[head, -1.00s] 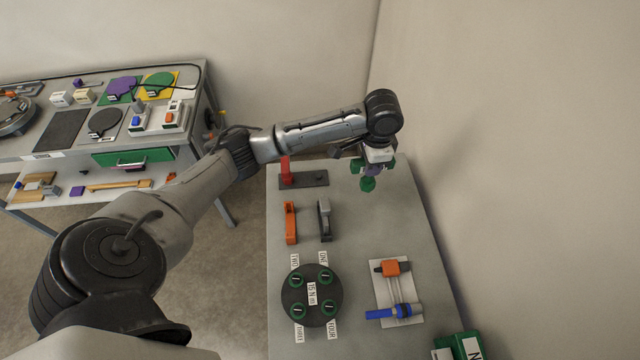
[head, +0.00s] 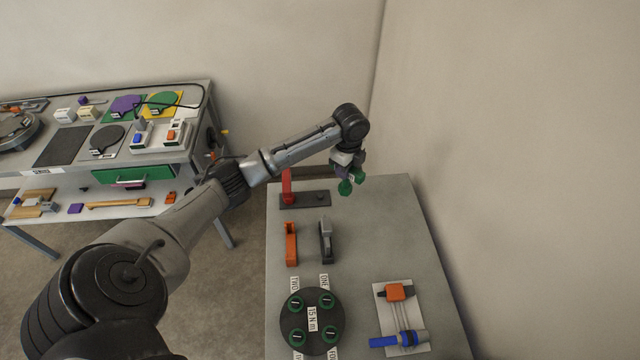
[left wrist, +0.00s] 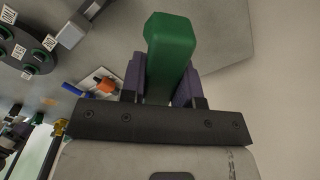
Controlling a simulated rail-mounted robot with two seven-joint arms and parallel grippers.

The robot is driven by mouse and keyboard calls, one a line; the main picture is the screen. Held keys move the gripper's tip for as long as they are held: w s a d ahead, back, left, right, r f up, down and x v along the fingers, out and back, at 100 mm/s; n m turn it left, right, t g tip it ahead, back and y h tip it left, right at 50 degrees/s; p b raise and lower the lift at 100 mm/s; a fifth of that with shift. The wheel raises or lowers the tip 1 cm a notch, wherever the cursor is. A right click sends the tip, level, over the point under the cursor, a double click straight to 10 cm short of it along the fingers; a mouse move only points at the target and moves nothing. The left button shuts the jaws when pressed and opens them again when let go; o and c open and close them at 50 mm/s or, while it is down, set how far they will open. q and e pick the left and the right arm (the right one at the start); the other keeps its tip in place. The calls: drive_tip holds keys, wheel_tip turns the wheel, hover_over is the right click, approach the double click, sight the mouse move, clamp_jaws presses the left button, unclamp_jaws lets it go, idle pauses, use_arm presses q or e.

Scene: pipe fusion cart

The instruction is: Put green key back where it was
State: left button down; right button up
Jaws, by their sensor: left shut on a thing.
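The green key (head: 345,187) is held in my left gripper (head: 353,174), above the far end of the grey table. In the left wrist view the green key (left wrist: 170,50) is a thick green bar. It stands out between the purple fingers of my left gripper (left wrist: 160,82), which is shut on it. A dark base plate with a red post (head: 287,184) stands on the table just left of the gripper, apart from the key. The lower part of the key is hidden between the fingers. My right gripper is not in view.
An orange holder (head: 291,243) and a grey holder (head: 326,240) stand nearer on the table. A round black flange (head: 311,340) with green nuts and a white board (head: 413,292) with orange and blue parts lie closer. A wall rises at the right.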

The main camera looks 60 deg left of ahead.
use_arm(q)
drive_tip(key=s+a+f, duration=0.3)
drive_tip(key=a+f, duration=0.5)
drive_tip(key=f, duration=0.1)
drive_tip(key=shift+s+a+f, duration=0.3)
drive_tip(key=shift+a, duration=0.05)
drive_tip(key=shift+f, duration=0.3)
drive_tip(key=c, duration=0.8)
unclamp_jaws()
drive_tip(key=shift+c, duration=0.2)
drive_tip(key=shift+r, duration=0.1)
wheel_tip(320, 180, up, 12)
drive_tip(key=shift+r, duration=0.25)
